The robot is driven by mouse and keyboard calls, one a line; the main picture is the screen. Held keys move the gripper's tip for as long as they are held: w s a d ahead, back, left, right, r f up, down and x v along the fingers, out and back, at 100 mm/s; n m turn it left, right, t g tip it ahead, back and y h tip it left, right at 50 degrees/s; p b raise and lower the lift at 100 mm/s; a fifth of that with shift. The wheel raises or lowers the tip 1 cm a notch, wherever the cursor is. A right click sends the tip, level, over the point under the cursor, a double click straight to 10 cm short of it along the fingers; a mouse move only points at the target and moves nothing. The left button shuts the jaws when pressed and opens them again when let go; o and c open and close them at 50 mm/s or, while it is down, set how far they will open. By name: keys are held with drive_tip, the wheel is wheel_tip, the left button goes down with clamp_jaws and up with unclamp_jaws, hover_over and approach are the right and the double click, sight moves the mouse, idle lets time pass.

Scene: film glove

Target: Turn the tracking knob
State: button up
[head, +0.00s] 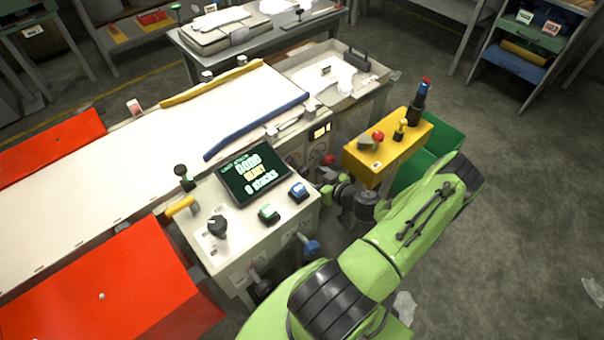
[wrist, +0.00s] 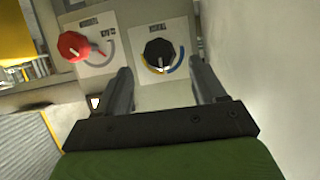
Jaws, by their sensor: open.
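In the wrist view, a black round knob (wrist: 158,53) with a white pointer sits on a pale plate with a yellow and blue arc. Its label is too blurred to read surely, so I cannot confirm that it is the tracking knob. My gripper (wrist: 161,76) is open, its two fingers on either side below the knob, with a gap to it. I cannot tell the remaining distance in depth. A red knob (wrist: 73,46) with its own dial plate is to the left. In the head view my gripper (head: 331,182) is at the machine's side, and my arm partly hides that area.
A console (head: 228,258) with a screen (head: 255,175), buttons and levers stands left of my gripper. A yellow control box (head: 372,160) is close on the right, beside a green bin (head: 446,138). In the wrist view a pale surface runs close along the right.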

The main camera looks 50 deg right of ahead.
sight(306, 173)
drive_tip(key=b+x, duration=0.1)
drive_tip(key=x, duration=0.5)
drive_tip(key=shift+w, duration=0.1)
drive_tip(key=c, duration=1)
drive_tip(key=shift+d+f+m+y+b, duration=0.1)
drive_tip(key=shift+f+m+y+b, duration=0.05)
drive_tip(key=shift+m+y+b, duration=0.75)
drive_tip(key=shift+m+b, duration=0.2)
drive_tip(key=shift+m, duration=0.2)
drive_tip(key=o, duration=1)
